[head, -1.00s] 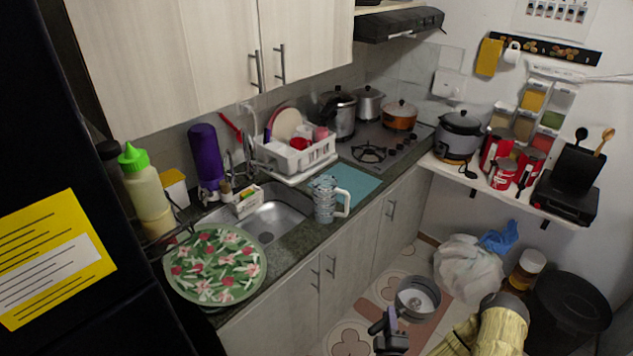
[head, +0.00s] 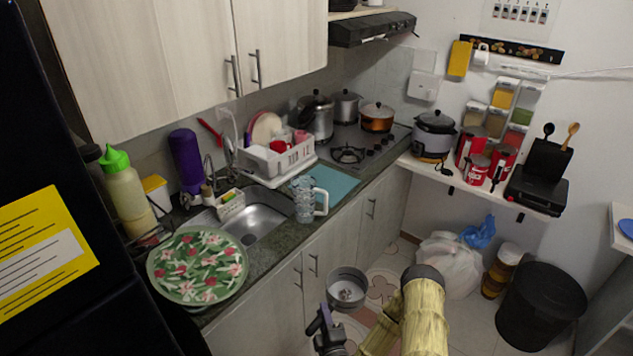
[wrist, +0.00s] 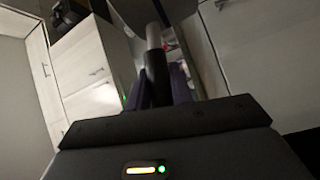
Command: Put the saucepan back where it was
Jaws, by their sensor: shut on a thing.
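The saucepan (head: 346,290) is a small round grey pan, seen from above in the head view. It is held over the floor, in front of the lower cabinets and below the counter. My gripper (head: 322,320) is at its near side, shut on its handle. In the wrist view the handle (wrist: 155,65), dark with a light grey part, runs up between the fingers of my gripper (wrist: 160,95). The stove (head: 370,145) is at the back of the counter; its front burner (head: 348,155) is bare.
Pots stand on the back of the stove. A patterned mug (head: 305,203), teal mat (head: 335,184), dish rack (head: 275,160) and floral plate (head: 197,265) occupy the counter. A rice cooker (head: 434,138) and red cans fill the wall shelf. A black bin (head: 540,305) stands on the floor.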

